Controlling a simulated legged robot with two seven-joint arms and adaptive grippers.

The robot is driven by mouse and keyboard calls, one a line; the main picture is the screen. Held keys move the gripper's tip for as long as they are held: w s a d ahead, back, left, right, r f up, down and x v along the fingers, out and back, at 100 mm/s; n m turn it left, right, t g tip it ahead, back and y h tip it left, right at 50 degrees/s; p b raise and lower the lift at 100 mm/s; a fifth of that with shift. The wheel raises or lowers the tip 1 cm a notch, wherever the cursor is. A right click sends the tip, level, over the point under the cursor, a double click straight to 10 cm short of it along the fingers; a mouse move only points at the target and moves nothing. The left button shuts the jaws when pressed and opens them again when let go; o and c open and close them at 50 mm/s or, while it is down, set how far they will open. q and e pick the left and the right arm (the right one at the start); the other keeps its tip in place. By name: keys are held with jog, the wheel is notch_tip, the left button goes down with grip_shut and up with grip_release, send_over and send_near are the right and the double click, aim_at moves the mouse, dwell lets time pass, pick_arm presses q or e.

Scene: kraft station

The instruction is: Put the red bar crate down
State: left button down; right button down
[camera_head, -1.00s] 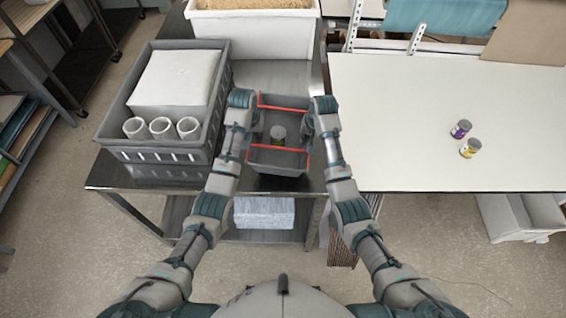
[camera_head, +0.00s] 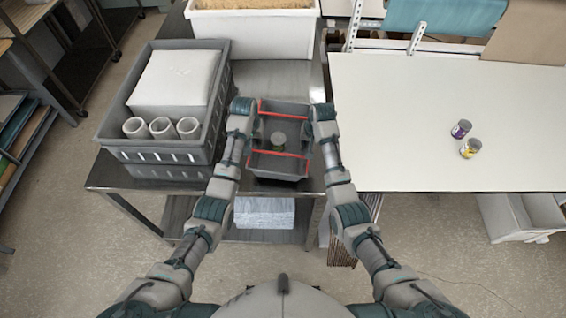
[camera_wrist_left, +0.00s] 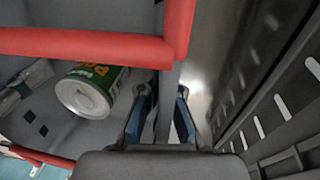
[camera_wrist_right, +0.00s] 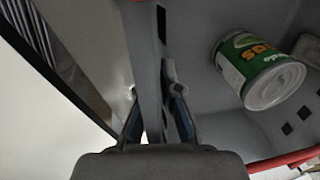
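The red bar crate (camera_head: 276,166) is a grey open bin with two red bars across it. It is over the dark metal table in the middle of the head view; whether its base touches the table I cannot tell. My right gripper (camera_head: 309,115) is shut on the right wall in the same way (camera_wrist_right: 154,95).
A grey slatted crate (camera_head: 112,135) with a white block and three white cups stands close left. A white bin (camera_head: 253,38) is behind. A white table (camera_head: 400,130) with two small cans (camera_head: 465,138) is at right. Bare metal tabletop (camera_head: 280,78) shows behind the crate.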

pick_arm(q)
jog(key=shift+a, duration=0.2)
pick_arm(e)
jog(key=shift+d, duration=0.2)
pick_arm(q)
jog(key=c, duration=1.5)
grip_release()
pick_arm(e)
jog(key=c, duration=1.5)
grip_release()
pick_arm(q)
jog(key=shift+o, duration=0.9)
pick_arm(e)
jog(key=shift+o, duration=0.9)
pick_arm(q)
jog(key=shift+d, duration=0.15)
pick_arm(e)
jog(key=shift+a, duration=0.1)
pick_arm(q)
notch_tip(320, 180, up, 12)
jog(key=s+a, duration=0.1)
jog(key=shift+s+f, duration=0.15)
jog(key=shift+s, duration=0.05)
pick_arm(e)
jog(key=v, duration=1.1)
jog(key=shift+r, duration=0.4)
pick_arm(q)
jog(key=shift+s+a+f, duration=0.1)
